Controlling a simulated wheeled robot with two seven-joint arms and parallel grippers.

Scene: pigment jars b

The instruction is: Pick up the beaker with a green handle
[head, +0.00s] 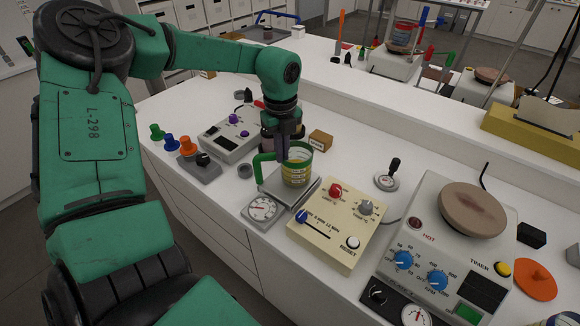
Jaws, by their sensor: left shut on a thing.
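The beaker (297,171) has a green handle on its left side and a green rim, with yellowish contents or a yellowish label low on its wall. It is upright over the metal plate of a small scale (262,211) with a round dial. I cannot tell whether its base touches the plate. My left gripper (284,148) points down at the beaker's rim near the handle and is shut on the beaker. Its fingers partly hide the beaker's left side. My right gripper is not in view.
A cream control box (336,222) stands close on the right of the scale, and a hot plate (440,245) farther right. Coloured stoppers (187,145) are at left.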

